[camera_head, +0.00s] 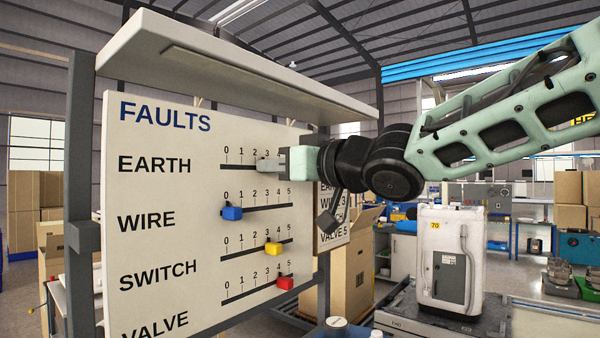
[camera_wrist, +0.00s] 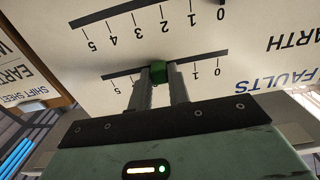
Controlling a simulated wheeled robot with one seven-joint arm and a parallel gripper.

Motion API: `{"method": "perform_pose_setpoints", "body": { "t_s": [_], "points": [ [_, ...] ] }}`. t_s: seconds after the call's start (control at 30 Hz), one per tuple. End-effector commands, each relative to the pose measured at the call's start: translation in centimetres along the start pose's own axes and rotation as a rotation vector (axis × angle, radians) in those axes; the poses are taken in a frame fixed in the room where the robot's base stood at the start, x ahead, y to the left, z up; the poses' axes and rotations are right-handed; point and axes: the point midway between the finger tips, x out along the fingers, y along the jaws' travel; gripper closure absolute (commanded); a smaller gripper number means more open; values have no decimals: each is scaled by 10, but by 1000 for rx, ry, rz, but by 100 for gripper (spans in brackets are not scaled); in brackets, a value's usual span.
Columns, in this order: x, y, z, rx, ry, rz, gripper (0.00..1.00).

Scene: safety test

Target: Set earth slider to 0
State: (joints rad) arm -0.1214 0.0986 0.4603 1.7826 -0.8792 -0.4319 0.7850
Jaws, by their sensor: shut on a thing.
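The FAULTS board (camera_head: 150,200) stands upright with labelled slider rows. My gripper (camera_head: 270,165) is at the EARTH row, at its scale's middle, near 3. In the wrist view, my gripper (camera_wrist: 163,75) has its two fingers shut on the green earth slider knob (camera_wrist: 159,70). The wrist picture is upside down, with 0 to the right and 5 to the left. The fingers hide the middle numbers there, so the knob's exact mark cannot be told. The EARTH groove (camera_wrist: 208,58) runs clear from the knob toward 0.
Below are the blue WIRE knob (camera_head: 231,213) near 0, the yellow SWITCH knob (camera_head: 273,249) near 3 to 4 and the red VALVE knob (camera_head: 285,283) near 4 to 5. A white overhanging hood (camera_head: 220,65) juts out above the board.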

Motion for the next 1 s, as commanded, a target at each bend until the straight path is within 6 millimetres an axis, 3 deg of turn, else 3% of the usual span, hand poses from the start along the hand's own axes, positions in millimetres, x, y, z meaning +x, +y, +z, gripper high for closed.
{"method": "perform_pose_setpoints", "body": {
  "t_s": [0.43,0.87,0.9,0.93,1.0],
  "points": [
    [3,-72,2,-2,3,-3,100],
    [3,-82,-1,0,0,-4,100],
    [3,-82,-1,0,0,-5,71],
    [3,-82,0,0,0,-5,62],
    [3,-82,0,0,0,-4,60]
  ]
}}
